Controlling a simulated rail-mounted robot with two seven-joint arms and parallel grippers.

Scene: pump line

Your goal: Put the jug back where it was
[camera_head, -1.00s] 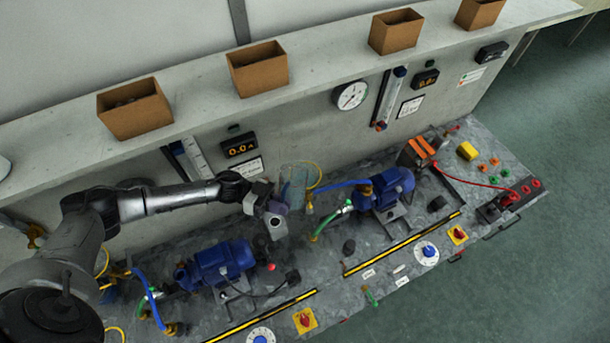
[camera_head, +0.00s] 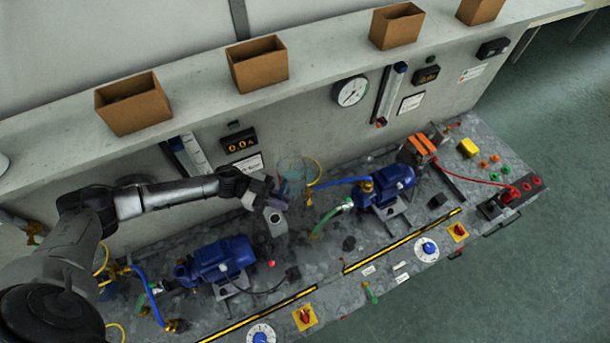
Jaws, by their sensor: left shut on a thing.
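The jug (camera_head: 291,168) is clear and bluish, and hard to make out against the grey wall. It stands out near the back of the bench, between the two blue pumps. My left gripper (camera_head: 281,198) reaches in from the left and is shut on the jug at its near side. I cannot tell whether the jug's base touches the bench. My right gripper is not in view.
A blue pump (camera_head: 222,259) sits below my left arm, and another blue pump (camera_head: 391,184) with a blue hose (camera_head: 340,182) is right of the jug. A yellow hose loop (camera_head: 317,170) is close beside it. Brown boxes (camera_head: 256,65) stand on the ledge above.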

